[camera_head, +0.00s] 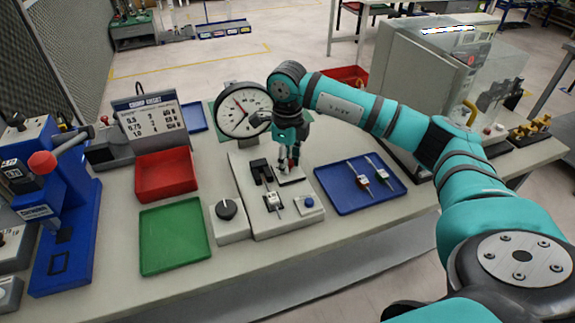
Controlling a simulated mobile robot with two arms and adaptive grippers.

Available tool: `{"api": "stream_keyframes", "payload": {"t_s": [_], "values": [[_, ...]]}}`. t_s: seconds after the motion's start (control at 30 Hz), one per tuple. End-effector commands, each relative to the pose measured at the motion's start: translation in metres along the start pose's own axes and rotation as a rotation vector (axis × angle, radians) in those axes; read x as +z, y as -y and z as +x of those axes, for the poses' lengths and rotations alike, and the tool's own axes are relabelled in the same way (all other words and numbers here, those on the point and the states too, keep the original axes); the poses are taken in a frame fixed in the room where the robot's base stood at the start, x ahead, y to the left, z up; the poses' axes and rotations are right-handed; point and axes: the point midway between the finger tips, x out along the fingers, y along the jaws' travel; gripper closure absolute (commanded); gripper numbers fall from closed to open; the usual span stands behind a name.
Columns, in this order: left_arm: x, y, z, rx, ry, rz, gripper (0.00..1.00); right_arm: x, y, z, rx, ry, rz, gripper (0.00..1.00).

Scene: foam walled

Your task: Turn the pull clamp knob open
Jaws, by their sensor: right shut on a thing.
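A round black knob (227,209) with a white line stands on a light grey block at the front left of the pull tester (291,221). The line points roughly away from me. My right gripper (289,165) points down over the back right of the tester, behind and right of this knob and apart from it. It is shut on a small part with red on it, mostly hidden by the fingers. A small lead with a white and red end (272,202) lies in the tester's middle slot. A blue button (309,202) is at its front right. My left gripper is out of view.
A round dial gauge (240,108) stands behind the tester. A blue tray (335,198) with two leads lies to the right. A green tray (172,238) and red bin (165,175) are to the left. A blue press (62,215) stands far left; a clear-sided machine is back right.

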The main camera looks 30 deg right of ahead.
Motion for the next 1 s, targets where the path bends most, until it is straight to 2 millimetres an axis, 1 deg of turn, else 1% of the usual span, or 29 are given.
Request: {"api": "stream_keyframes", "payload": {"t_s": [0.03, 0.1, 0.43, 0.63, 1.0], "values": [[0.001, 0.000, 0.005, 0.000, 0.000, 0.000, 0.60, 0.000, 0.001, 0.001, -0.003, 0.003, -0.035, 1.00], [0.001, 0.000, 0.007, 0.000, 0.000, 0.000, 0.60, 0.000, 0.001, 0.000, -0.004, 0.003, -0.087, 1.00], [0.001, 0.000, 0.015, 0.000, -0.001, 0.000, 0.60, 0.001, 0.001, -0.001, -0.004, 0.004, -0.257, 1.00], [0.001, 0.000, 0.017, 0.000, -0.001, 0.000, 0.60, 0.001, 0.001, -0.002, -0.004, 0.004, -0.298, 1.00], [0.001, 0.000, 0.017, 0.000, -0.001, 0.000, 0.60, 0.001, 0.001, -0.003, -0.005, 0.005, -0.307, 1.00]]}}
